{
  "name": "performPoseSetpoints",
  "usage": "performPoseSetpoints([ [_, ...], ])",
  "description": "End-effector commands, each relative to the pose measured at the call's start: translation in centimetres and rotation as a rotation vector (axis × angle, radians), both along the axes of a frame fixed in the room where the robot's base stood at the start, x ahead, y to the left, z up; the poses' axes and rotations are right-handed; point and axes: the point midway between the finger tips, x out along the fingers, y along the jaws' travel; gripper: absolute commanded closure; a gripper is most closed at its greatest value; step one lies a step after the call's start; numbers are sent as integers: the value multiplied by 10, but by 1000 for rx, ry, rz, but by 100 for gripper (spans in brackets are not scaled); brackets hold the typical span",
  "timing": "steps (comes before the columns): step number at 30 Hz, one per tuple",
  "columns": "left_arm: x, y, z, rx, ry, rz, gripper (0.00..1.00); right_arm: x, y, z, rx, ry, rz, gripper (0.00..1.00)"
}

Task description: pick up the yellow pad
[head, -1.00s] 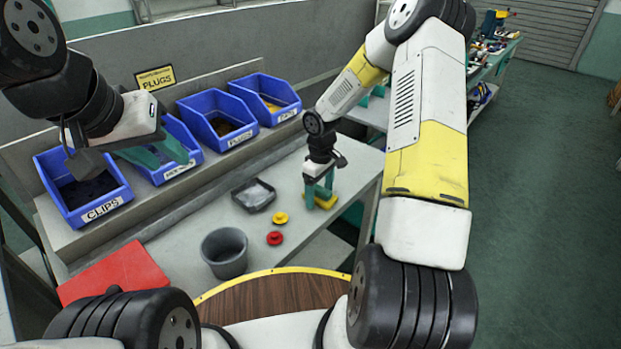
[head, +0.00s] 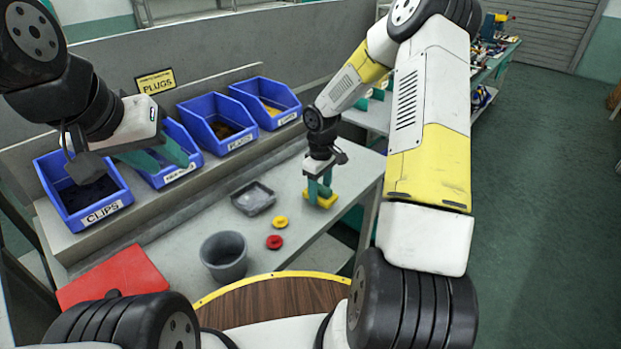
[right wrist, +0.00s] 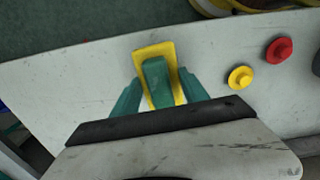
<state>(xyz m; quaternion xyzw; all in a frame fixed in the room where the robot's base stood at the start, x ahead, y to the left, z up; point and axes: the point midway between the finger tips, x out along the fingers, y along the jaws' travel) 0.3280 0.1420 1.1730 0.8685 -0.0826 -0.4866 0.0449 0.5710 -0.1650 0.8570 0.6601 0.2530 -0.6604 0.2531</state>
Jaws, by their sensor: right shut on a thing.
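The yellow pad (head: 331,201) lies at the right end of the grey bench, near its edge. In the right wrist view the yellow pad (right wrist: 168,50) is a rectangle with a green upright grip (right wrist: 157,82) on its middle. My right gripper (head: 319,190) comes down over it from above, with a green finger on each side of the grip, and is shut on it. The right wrist view shows the fingers (right wrist: 157,92) too. I cannot tell whether the pad is clear of the bench. My left gripper (head: 168,164) is open and empty, in front of the blue bins.
A yellow plug (head: 280,222) and a red plug (head: 274,242) lie left of the pad. A dark tray (head: 254,199), a grey cup (head: 224,256) and a red sheet (head: 112,277) are further left. Several blue bins (head: 218,122) line the back ledge.

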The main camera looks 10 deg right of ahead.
Motion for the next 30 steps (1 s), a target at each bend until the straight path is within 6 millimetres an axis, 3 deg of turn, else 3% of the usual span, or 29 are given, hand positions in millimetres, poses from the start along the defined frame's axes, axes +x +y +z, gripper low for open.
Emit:
performPoseSetpoints([
  [2, 0, 0, 0, 0, 0, 0, 64, 1, 0, 15, -2, -4, 0, 89],
  [18, 0, 0, 0, 0, 0, 0, 64, -118, -2, 25, -1, 0, 1, 89],
  [24, 0, 0, 0, 0, 0, 0, 64, -146, -2, 27, -1, 0, 2, 89],
  [30, 0, 0, 0, 0, 0, 0, 64, -158, -2, 29, 0, -1, 1, 89],
])
